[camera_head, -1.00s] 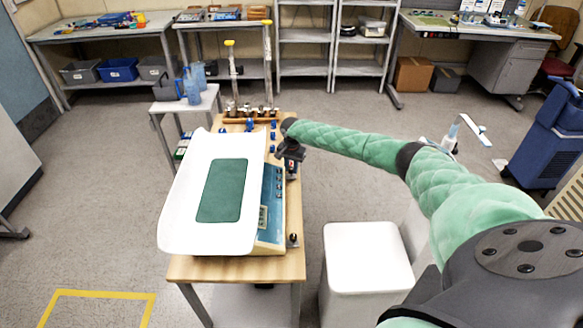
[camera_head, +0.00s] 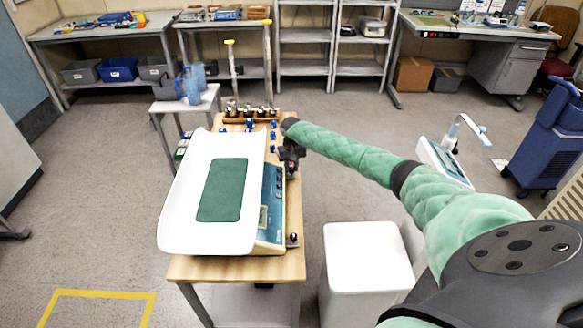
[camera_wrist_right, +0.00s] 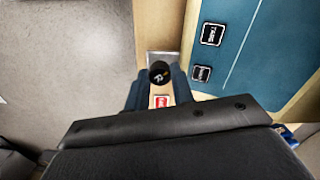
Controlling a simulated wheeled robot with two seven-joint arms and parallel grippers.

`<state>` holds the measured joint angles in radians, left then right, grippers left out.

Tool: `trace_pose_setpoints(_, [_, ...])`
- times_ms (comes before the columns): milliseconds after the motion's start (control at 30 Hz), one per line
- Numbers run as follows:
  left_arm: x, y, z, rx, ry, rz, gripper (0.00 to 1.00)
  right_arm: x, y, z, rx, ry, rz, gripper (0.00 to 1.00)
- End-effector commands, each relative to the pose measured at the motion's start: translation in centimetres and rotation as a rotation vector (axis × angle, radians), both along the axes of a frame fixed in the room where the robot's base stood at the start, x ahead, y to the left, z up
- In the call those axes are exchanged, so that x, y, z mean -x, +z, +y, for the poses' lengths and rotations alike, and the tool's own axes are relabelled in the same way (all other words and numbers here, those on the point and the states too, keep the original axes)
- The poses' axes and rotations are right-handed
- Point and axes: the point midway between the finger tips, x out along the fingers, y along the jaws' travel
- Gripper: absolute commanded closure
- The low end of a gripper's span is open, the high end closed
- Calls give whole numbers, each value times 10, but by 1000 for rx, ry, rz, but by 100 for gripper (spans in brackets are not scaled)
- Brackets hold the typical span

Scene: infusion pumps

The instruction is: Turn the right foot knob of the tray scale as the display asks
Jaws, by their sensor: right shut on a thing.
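The tray scale (camera_head: 272,231) stands on a wooden table, with a white curved tray (camera_head: 181,205) and a green mat (camera_head: 222,190) on top. Its blue panel also shows in the right wrist view (camera_wrist_right: 236,62), with TARE and another button. The display (camera_head: 263,217) is too small to read. The right foot knob (camera_wrist_right: 160,73) is black with a yellow R. My right gripper (camera_head: 291,168) is shut on it at the scale's far right corner; in the wrist view its fingers (camera_wrist_right: 158,90) lie either side. Another dark foot knob (camera_head: 293,238) is at the near corner. My left gripper is out of view.
A rack of metal weights (camera_head: 250,113) and several small blue items stand at the table's far end. A white box (camera_head: 367,255) stands on the floor right of the table. Another white device (camera_head: 445,160) is beyond my right arm. Open floor lies to the left.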

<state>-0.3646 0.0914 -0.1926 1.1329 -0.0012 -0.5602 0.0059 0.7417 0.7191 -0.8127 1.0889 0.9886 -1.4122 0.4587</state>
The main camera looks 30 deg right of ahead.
Motion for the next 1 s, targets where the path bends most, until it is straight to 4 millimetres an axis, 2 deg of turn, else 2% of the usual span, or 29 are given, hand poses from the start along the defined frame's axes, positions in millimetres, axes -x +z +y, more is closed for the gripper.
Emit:
trace_pose_setpoints(667, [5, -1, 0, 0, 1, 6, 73, -1, 2, -1, 0, 63, -1, 99])
trace_pose_setpoints(700, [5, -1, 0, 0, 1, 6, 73, -1, 2, -1, 0, 63, -1, 68])
trace_pose_setpoints(767, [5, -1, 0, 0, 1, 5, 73, -1, 1, -1, 0, 63, -1, 56])
trace_pose_setpoints(1000, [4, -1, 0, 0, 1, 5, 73, 0, 1, 0, 0, 63, 0, 54])
